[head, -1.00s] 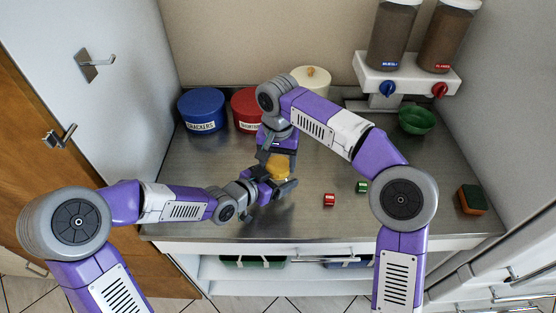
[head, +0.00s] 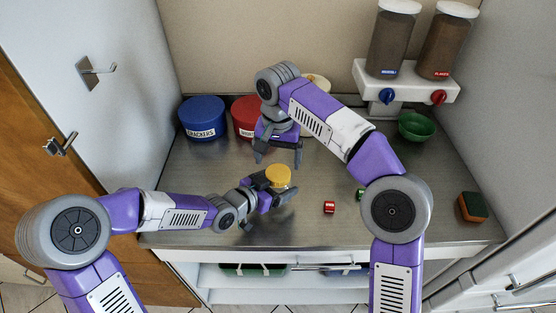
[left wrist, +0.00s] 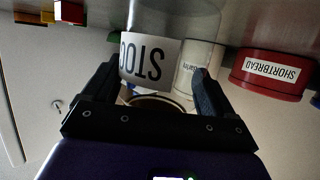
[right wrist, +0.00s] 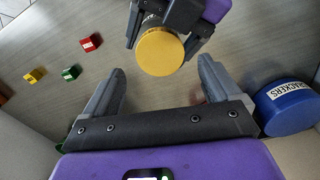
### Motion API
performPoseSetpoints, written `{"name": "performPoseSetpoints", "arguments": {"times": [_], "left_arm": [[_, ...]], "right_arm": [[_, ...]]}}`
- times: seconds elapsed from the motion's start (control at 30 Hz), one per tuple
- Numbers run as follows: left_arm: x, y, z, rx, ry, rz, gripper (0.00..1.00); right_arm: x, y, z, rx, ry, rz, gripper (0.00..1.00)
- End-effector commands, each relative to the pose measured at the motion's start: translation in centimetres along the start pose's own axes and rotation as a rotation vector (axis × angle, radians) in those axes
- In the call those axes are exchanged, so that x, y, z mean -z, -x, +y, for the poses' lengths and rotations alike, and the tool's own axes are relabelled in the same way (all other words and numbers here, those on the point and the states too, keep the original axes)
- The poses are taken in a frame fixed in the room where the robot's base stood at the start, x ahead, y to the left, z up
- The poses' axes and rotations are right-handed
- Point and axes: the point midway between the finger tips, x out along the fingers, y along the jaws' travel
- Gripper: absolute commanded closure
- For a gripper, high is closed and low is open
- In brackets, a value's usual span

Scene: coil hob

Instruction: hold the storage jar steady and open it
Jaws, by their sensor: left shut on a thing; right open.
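The storage jar (left wrist: 152,60) is clear with a white label showing "STOC", upside down in the left wrist view. Its round yellow lid (head: 278,175) sits on top, and the lid also faces the right wrist camera (right wrist: 160,52). My left gripper (head: 272,198) is shut on the jar's body, one finger on each side, below the lid. My right gripper (head: 278,154) is open and empty, behind and above the lid, apart from it. In the right wrist view the lid lies beyond its open fingers.
Blue crackers tin (head: 202,118) and red shortbread tin (head: 244,118) stand at the back left. A red block (head: 329,207) and a green block (head: 360,194) lie right of the jar. A green bowl (head: 416,127), sponge (head: 472,207) and wall dispenser (head: 408,80) are at the right.

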Motion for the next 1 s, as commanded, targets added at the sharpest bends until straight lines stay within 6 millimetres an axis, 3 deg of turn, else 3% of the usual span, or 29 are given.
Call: {"name": "performPoseSetpoints", "arguments": {"times": [0.4, 0.57, 0.77, 1.0], "left_arm": [[0.0, 0.0, 0.0, 0.0, 0.0, 0.001, 0.99], [0.0, 0.0, 0.0, 0.0, 0.0, 0.001, 0.99], [0.0, 0.0, 0.0, 0.0, 0.0, 0.001, 0.99], [0.1, 0.0, 0.0, 0.0, 0.0, 0.001, 0.99]], "right_arm": [[0.1, 2.7, -0.1, 0.0, -0.46, 0.001, 0.09], [0.0, 3.2, 0.0, -0.002, -0.571, 0.0, 0.09], [0.1, 1.7, 0.1, -0.005, -0.59, -0.001, 0.09], [0.0, -1.7, 0.1, -0.004, -0.587, -0.002, 0.09]]}}
